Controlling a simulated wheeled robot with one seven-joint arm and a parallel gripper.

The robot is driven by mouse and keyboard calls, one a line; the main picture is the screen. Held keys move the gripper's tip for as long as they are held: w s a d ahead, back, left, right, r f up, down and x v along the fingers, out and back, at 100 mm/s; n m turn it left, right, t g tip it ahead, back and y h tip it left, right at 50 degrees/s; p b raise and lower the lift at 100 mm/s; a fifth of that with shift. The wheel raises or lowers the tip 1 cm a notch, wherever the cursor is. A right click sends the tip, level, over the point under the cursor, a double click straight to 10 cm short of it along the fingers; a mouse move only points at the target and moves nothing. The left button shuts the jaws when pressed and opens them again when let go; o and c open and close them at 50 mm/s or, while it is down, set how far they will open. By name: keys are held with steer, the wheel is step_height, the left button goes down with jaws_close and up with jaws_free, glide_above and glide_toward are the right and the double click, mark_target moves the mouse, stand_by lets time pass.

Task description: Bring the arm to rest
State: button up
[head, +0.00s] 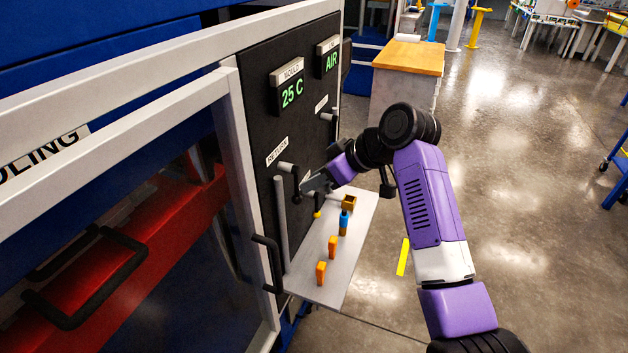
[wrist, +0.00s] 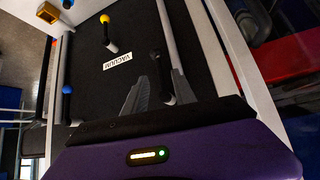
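My purple arm reaches across from the right in the head view. My gripper (head: 314,184) is close to the black panel, near the lever labelled RETURN (head: 287,167). In the wrist view my gripper's two grey fingers (wrist: 160,76) stand apart, with a black lever handle (wrist: 156,58) showing between them. I cannot tell whether the fingers touch this handle. A label reading VACUUM (wrist: 117,62) shows upside down beside it in the wrist view. In the head view the fingertips are small and partly hidden.
A grey shelf (head: 300,284) juts out below the panel, holding orange pieces (head: 321,273), a blue item (head: 344,218) and a brown open box (head: 349,202). A yellow-tipped lever (wrist: 104,19) is nearby. Displays read 25 C (head: 291,93) and AIR (head: 331,61).

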steer(key=s+d+f+m+t+h, duration=0.15)
steer(key=s+f, duration=0.25)
steer(key=f, duration=0.5)
steer(key=s+d+f+m+t, duration=0.1)
steer(key=s+d+f+m, duration=0.2)
steer(key=f, duration=0.6)
steer(key=s+d+f+m+t+h, duration=0.15)
steer(key=s+d+f, duration=0.25)
steer(key=s, duration=0.4)
steer(key=s+d+f+m+t+h, duration=0.1)
steer(key=s+d+f+m+t, duration=0.15)
steer(key=s+f, duration=0.4)
steer(key=s+d+r+m+t+h, duration=0.1)
steer(key=s+d+r, duration=0.25)
steer(key=s, duration=0.65)
steer(key=s+d+r+m+t+h, duration=0.15)
steer(key=s+d, duration=0.25)
steer(key=s, duration=0.6)
steer(key=s+d+r+t+h, duration=0.1)
steer(key=s+d+r, duration=0.2)
steer(key=s+r, duration=0.8)
step_height(320, 180, up, 4)
steer(key=shift+s+f+m, duration=0.15)
steer(key=shift+s+m, duration=0.15)
